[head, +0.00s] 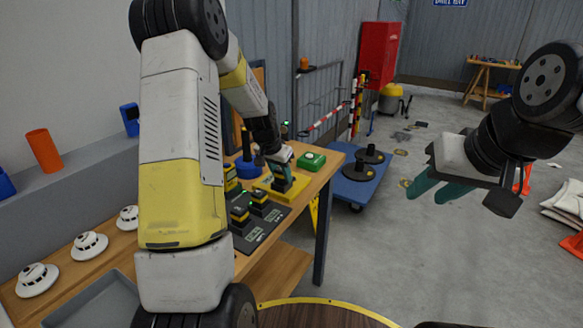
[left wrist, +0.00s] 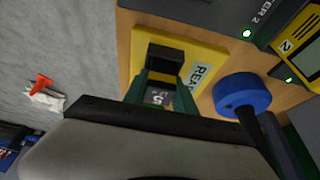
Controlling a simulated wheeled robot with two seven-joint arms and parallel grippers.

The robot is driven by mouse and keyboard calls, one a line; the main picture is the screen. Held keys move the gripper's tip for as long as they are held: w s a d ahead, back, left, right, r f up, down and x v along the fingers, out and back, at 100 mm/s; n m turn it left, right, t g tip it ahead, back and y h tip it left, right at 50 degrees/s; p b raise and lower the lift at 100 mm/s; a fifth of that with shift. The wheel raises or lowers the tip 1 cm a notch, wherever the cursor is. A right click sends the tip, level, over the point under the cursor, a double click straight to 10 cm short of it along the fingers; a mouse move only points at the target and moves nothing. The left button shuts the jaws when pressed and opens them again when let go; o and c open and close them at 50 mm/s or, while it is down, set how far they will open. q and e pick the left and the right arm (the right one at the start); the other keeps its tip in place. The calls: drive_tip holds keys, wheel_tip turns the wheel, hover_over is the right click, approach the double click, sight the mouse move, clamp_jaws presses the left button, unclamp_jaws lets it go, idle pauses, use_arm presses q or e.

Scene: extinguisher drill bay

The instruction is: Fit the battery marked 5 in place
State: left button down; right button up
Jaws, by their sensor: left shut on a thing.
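My left gripper (head: 279,178) is shut on the battery marked 5 (left wrist: 156,98), between its green fingers in the left wrist view (left wrist: 161,92). I cannot tell whether the battery touches the plate. The yellow plate also shows in the head view (head: 294,191). My right gripper (head: 428,194) is open and empty over the floor at the right.
A dark charging mat (head: 271,224) with yellow-and-black batteries lies beside the plate. A blue round thing (left wrist: 241,94) stands close to the plate. A green box (head: 311,161) is behind it on the wooden bench. A blue trolley (head: 357,187) stands on the floor beyond.

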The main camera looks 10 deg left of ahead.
use_arm(q)
drive_tip(key=shift+r, duration=2.45)
